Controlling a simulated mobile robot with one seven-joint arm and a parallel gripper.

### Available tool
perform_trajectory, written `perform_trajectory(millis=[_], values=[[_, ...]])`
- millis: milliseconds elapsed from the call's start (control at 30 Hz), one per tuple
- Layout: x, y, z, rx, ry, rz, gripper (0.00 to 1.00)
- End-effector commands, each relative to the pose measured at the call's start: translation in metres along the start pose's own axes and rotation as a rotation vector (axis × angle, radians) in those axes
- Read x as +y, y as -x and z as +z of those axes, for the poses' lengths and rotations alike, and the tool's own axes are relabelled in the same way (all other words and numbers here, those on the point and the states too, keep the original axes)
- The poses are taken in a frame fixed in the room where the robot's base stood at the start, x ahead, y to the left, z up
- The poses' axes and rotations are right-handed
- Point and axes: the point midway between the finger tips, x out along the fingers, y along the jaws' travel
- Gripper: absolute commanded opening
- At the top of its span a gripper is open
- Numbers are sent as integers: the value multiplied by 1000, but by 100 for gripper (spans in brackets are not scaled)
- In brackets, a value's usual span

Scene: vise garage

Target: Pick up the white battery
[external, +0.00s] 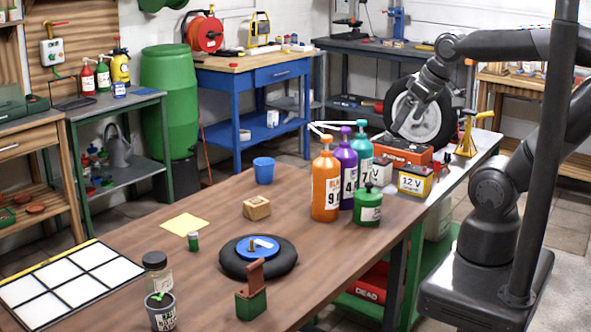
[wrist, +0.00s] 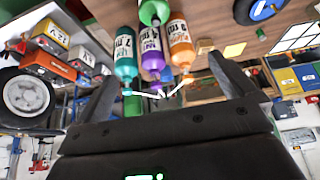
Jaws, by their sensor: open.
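The white battery (external: 380,172) stands on the wooden worktable. In the external view it is partly hidden by the green bottle (external: 368,205) and lies between the yellow 12 V battery (external: 412,183) and the teal bottle (external: 362,146). In the wrist view the white battery (wrist: 85,52) shows at upper left, beside the yellow and red batteries. My gripper (external: 403,116) hangs above and behind the batteries, in front of the wheel. In the wrist view its two fingers (wrist: 167,80) are spread apart with nothing between them.
A red-orange battery (external: 402,149) stands close behind the white one. Purple (external: 348,168) and orange (external: 325,185) bottles stand to the left. A wheel (external: 420,110) and a yellow jack stand (external: 467,135) are behind. The table's right end has some free room.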

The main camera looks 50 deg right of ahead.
Motion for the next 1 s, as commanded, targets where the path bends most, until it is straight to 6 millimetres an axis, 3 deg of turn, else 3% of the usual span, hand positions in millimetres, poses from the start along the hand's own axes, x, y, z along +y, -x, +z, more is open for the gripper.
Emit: perform_trajectory(millis=[100,333,633,767,1000], values=[[-1,0,2,1,-1,-2,100],[0,0,1,1,-1,-2,85],[2,-1,-5,-8,-41,-6,85],[10,-5,-27,-41,-195,-19,85],[46,-26,-87,-130,-656,-23,85]])
